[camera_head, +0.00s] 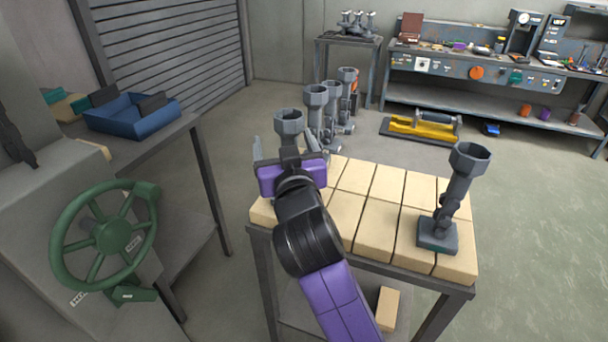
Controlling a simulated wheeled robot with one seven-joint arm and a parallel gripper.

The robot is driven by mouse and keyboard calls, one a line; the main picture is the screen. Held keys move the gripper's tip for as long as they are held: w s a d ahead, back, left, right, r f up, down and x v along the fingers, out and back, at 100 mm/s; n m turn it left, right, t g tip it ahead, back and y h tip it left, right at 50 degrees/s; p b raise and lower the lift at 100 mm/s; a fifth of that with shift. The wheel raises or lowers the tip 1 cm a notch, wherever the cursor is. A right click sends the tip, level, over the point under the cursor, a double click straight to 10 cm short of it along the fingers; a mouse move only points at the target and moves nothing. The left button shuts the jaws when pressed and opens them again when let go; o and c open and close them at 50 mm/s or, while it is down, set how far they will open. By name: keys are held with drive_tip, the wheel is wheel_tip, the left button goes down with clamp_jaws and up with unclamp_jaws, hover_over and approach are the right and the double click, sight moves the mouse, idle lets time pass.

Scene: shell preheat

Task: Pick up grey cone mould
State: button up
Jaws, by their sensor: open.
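Several grey pieces with cup-shaped tops stand in view; which one is the grey cone mould I cannot tell. One (466,170) stands upright on a dark base at the right of the brick-topped table (360,263). Another (289,122) rises just beyond my gripper (291,153), which hides its lower part. More grey pieces (315,98) stand in a row behind it, beyond the table's far left corner. My gripper is open over the table's far left part, pointing away from the camera. I cannot see whether anything is between its fingers.
A green handwheel (112,235) is at the left, near a side bench with a blue tray (132,115). A yellow-framed item (420,126) lies on the floor at the back. A workbench (470,73) stands behind. The table's middle is clear.

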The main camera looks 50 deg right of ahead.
sight(288, 114)
drive_tip(key=shift+w+d+r+m+g+h, duration=0.15)
drive_tip(key=shift+d+r+m+g+h, duration=0.25)
drive_tip(key=shift+d+r+m, duration=0.5)
drive_tip(key=p+x, duration=0.2)
drive_tip(key=x, duration=0.5)
drive_tip(key=shift+w+d, duration=0.15)
drive_tip(key=shift+d, duration=0.3)
clamp_jaws()
